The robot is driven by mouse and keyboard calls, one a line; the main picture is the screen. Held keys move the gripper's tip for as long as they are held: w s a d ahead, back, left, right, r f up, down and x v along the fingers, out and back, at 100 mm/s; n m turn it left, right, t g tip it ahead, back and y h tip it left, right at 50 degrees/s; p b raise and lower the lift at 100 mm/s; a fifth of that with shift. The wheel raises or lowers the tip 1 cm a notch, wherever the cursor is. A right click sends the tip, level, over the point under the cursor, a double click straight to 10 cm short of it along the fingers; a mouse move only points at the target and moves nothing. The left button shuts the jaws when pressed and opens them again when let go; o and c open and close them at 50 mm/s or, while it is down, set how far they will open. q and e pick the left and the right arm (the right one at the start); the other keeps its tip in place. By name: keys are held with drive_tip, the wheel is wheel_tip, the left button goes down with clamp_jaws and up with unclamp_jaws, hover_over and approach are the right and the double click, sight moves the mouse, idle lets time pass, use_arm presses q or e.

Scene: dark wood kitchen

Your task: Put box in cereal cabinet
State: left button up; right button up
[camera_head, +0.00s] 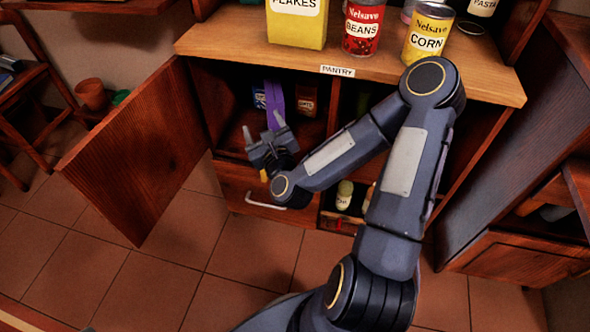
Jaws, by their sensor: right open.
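A yellow box labelled "FLAKES" (296,30) stands upright on the pantry counter, its top cut off by the picture edge. Below the counter, a cabinet (228,135) has its left wooden door (135,150) swung wide open. Inside are a tall purple box (275,102), a small blue package (259,97) and a brown package (306,100). My right gripper (263,124) is open in front of the cabinet opening, fingers pointing up and inward. Nothing shows between its fingers. The purple box appears just beyond the fingertips; I cannot tell whether they touch. My left gripper is not in view.
A red beans can (362,27) and a yellow corn can (428,38) stand on the counter (240,45). Below the open cabinet is a drawer with a handle (264,203), and bottles (344,195) in a low compartment. Tiled floor is clear at left.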

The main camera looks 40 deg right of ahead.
drive_tip(key=s+a+r+n+g+y, duration=0.1)
drive_tip(key=s+a+n+g+y, duration=0.25)
drive_tip(key=n, duration=0.65)
drive_tip(key=s+a+r+n+g+y, duration=0.2)
drive_tip(key=a+n+y, duration=0.15)
drive_tip(key=n, duration=0.65)
drive_tip(key=s+r+n+g+y, duration=0.1)
drive_tip(key=s+n+g, duration=0.5)
drive_tip(key=s+n, duration=0.7)
drive_tip(key=s, duration=0.8)
drive_tip(key=shift+a+r+n, duration=0.15)
drive_tip(key=shift+r+n, duration=0.2)
drive_tip(key=shift+n, duration=0.05)
